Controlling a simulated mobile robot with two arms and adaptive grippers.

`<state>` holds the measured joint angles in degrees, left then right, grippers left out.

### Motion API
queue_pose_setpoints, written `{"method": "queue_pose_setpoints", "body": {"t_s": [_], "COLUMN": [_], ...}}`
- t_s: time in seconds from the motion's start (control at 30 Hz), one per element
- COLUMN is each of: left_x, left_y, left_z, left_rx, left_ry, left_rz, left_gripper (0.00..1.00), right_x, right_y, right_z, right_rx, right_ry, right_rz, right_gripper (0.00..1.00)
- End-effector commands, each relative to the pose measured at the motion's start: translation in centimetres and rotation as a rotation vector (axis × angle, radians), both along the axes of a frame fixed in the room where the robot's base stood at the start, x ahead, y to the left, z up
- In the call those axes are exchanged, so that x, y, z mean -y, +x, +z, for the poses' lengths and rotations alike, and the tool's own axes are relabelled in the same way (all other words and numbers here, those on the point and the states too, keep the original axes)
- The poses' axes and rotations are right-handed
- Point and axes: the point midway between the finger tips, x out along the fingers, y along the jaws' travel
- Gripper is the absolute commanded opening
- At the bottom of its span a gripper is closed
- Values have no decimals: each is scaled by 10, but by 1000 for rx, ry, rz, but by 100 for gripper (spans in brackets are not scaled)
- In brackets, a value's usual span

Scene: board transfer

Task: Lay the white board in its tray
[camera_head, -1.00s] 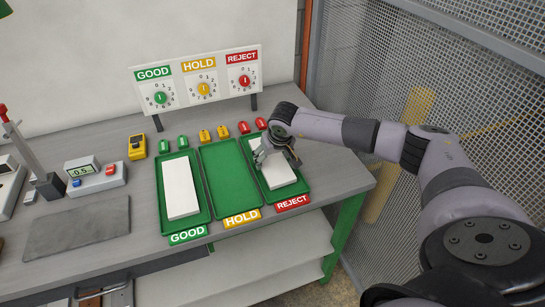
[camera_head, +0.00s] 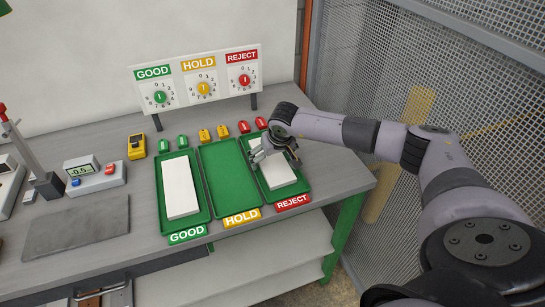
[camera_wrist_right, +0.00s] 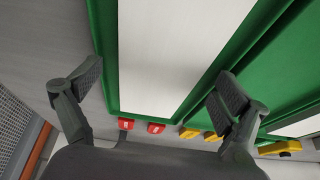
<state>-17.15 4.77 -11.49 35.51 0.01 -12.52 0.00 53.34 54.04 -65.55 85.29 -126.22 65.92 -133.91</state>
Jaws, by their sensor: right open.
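A white board (camera_head: 277,174) lies in the green REJECT tray (camera_head: 305,185), partly covered by my right gripper in the head view. In the right wrist view the board (camera_wrist_right: 165,45) lies flat inside the green tray rim (camera_wrist_right: 103,45). My right gripper (camera_head: 274,158) is open above the far end of this board. In the wrist view the fingers of the gripper (camera_wrist_right: 158,90) stand wide on either side of the board, with nothing between them held. A second white board (camera_head: 180,188) lies in the GOOD tray (camera_head: 204,205). My left gripper is not in view.
The HOLD tray (camera_head: 228,178) between them is empty. Green, yellow and red small pieces (camera_head: 222,131) line up behind the trays. A dial panel (camera_head: 200,78) stands at the back. A mesh fence (camera_head: 390,90) is at the right. A grey mat (camera_head: 75,228) lies left.

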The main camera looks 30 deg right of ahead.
Motion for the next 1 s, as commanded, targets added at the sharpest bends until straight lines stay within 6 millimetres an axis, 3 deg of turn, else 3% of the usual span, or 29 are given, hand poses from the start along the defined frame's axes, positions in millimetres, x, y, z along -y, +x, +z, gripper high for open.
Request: {"method": "queue_pose_setpoints", "body": {"t_s": [0.17,0.6,0.77,1.0], "left_x": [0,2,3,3], "left_y": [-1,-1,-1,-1], "left_z": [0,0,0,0], "left_rx": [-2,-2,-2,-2], "left_ry": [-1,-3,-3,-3], "left_rz": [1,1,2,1], "left_gripper": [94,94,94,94], "right_x": [-1,-9,-10,-10], "right_y": [-5,-37,-43,-44], "right_z": [18,97,109,111], "right_rx": [4,3,3,1], "right_ry": [1,1,0,0], "right_rz": [1,-1,-2,-1], "right_gripper": [94,94,94,94]}}
